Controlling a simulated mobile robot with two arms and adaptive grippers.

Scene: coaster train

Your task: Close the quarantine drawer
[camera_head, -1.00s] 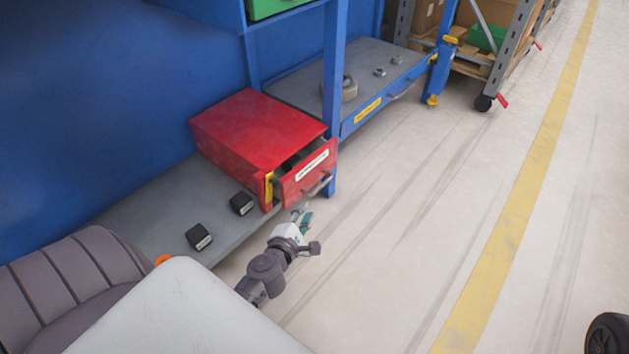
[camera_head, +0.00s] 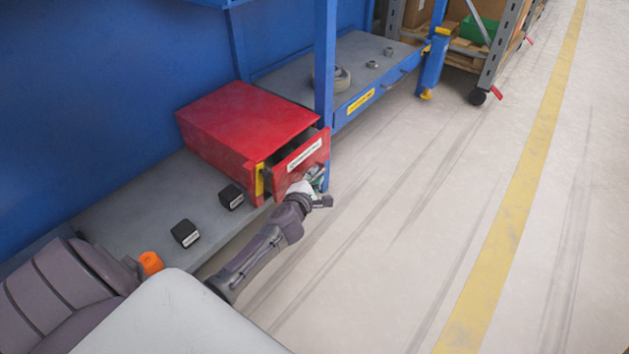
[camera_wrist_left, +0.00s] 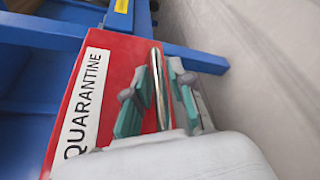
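The red quarantine drawer (camera_head: 287,172) is partly open, sticking out of the red cabinet (camera_head: 235,125) on the grey bench. Its front, with a white QUARANTINE label, also shows in the left wrist view (camera_wrist_left: 115,55). My left gripper (camera_head: 318,181) is at the drawer front, partly hiding the handle in the head view. In the left wrist view the gripper (camera_wrist_left: 160,100) has its teal-padded fingers apart, one on each side of the metal bar handle (camera_wrist_left: 158,85). Gaps show between pads and bar. My right gripper is not in view.
Two black boxes (camera_head: 186,234) (camera_head: 231,196) and an orange object (camera_head: 151,262) are left of the cabinet. A blue post (camera_head: 325,70) stands close beside the drawer. Tape (camera_head: 333,79) lies on the far bench. The floor (camera_head: 420,220) to the right is clear.

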